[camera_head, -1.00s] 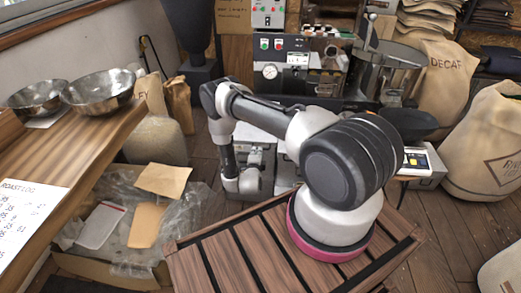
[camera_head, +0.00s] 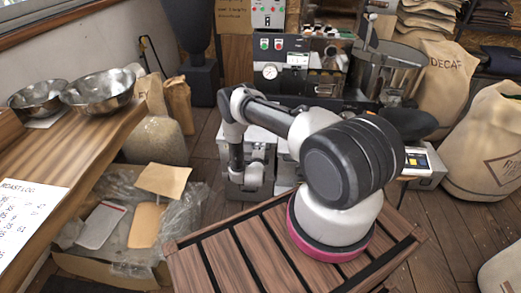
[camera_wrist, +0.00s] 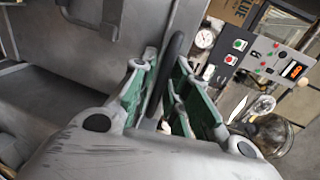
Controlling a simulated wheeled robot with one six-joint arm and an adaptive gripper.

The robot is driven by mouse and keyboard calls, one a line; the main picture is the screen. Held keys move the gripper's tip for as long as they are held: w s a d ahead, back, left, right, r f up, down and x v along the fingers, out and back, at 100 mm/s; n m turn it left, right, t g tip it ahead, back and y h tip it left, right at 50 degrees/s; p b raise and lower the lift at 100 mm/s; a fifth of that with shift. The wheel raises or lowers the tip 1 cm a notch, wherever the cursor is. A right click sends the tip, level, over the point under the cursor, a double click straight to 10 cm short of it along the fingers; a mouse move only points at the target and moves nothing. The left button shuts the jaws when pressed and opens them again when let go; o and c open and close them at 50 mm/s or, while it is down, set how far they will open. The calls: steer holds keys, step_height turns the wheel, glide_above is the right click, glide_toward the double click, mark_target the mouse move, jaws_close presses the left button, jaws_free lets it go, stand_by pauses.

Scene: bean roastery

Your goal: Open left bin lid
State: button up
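The left bin (camera_head: 262,137) is a grey metal box on the floor below the roaster in the head view, partly hidden by my arm. A second grey bin (camera_head: 284,172) stands just right of it, mostly covered by the arm. In the wrist view, a dark bar-like handle (camera_wrist: 172,62) runs between the green-padded fingers of my gripper (camera_wrist: 166,72). The fingers stand apart on either side of it, with a gap still showing. In the head view my gripper is low at the left bin's front, its fingers not clear. I cannot make out a raised lid.
The roaster (camera_head: 296,58) with gauge and buttons stands behind the bins. A wooden counter (camera_head: 110,140) with metal bowls is at left. A box with plastic wrap (camera_head: 125,268) and a burlap sack (camera_head: 160,140) sit on the floor. A DECAF sack (camera_head: 445,85) is at right.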

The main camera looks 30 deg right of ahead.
jaws_close()
steer(key=shift+r, duration=0.15)
steer(key=shift+r+n, duration=0.3)
steer(key=shift+r, duration=0.25)
steer(key=r+n, duration=0.1)
steer(key=r, duration=0.2)
steer(key=a+r+n, duration=0.1)
steer(key=r, duration=0.2)
steer(key=w+r+n+h, duration=0.1)
steer(key=r, duration=0.2)
steer(key=shift+w+a+r+n+g, duration=0.1)
steer(key=shift+a+n+g, duration=0.2)
steer(key=shift+a+g, duration=0.1)
steer(key=w+a+r+n+h, duration=0.2)
steer(key=w+a+r+n, duration=0.45)
steer(key=a+r, duration=0.4)
steer(key=w+a+r+n+h, duration=0.1)
steer(key=w+a+r+n, duration=0.2)
steer(key=w+a+n, duration=0.3)
steer(key=shift+w+a+r, duration=0.15)
steer(key=shift+a+r, duration=0.05)
steer(key=shift+a, duration=1.05)
